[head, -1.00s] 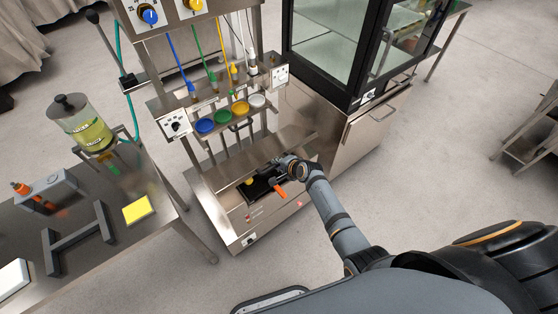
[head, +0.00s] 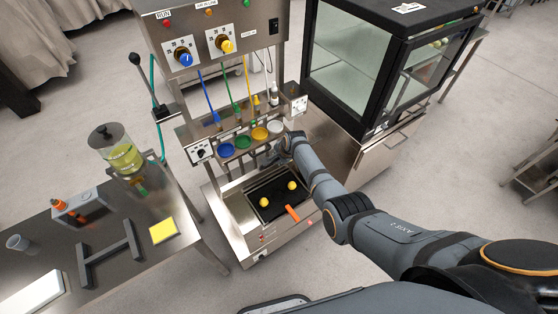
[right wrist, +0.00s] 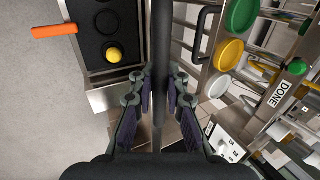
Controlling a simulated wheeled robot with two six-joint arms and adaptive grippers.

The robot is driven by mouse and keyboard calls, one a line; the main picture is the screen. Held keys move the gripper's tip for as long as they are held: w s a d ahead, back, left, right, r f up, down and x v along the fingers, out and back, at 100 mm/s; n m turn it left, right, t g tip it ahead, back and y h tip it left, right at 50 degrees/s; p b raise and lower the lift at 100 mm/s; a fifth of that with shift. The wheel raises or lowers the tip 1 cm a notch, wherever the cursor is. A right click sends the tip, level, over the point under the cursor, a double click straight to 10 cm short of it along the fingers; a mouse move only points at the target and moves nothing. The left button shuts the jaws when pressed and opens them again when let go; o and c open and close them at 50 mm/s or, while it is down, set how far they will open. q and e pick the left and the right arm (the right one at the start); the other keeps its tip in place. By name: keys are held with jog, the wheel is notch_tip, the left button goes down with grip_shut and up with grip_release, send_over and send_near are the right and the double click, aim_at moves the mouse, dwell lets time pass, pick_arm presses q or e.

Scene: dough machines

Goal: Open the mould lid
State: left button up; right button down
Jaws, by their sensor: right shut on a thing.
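The black mould (head: 280,205) lies in the steel machine's lower bay, its top uncovered. Two yellow balls (head: 292,186) sit in it, and an orange handle (head: 292,213) sticks out at its front. The right wrist view shows part of the mould (right wrist: 88,42) with round cavities and one yellow ball (right wrist: 113,55). My right gripper (head: 272,156) is behind the mould. In the wrist view, my right gripper (right wrist: 160,92) is shut on a dark upright strip, the mould lid (right wrist: 161,40) seen edge-on. In the head view the lid is mostly hidden by the gripper. My left gripper is out of view.
A glass-fronted cabinet (head: 350,60) stands to the right. A side table (head: 110,245) with a liquid dispenser (head: 122,158) and yellow pad (head: 163,231) stands left.

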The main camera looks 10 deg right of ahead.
jog(key=shift+w+r, duration=0.35)
jog(key=shift+w, duration=0.05)
jog(key=c, duration=1.4)
grip_release()
jog(key=shift+o, duration=0.3)
jog(key=shift+s+f, duration=0.1)
jog(key=shift+s, duration=0.05)
jog(key=v, duration=1.2)
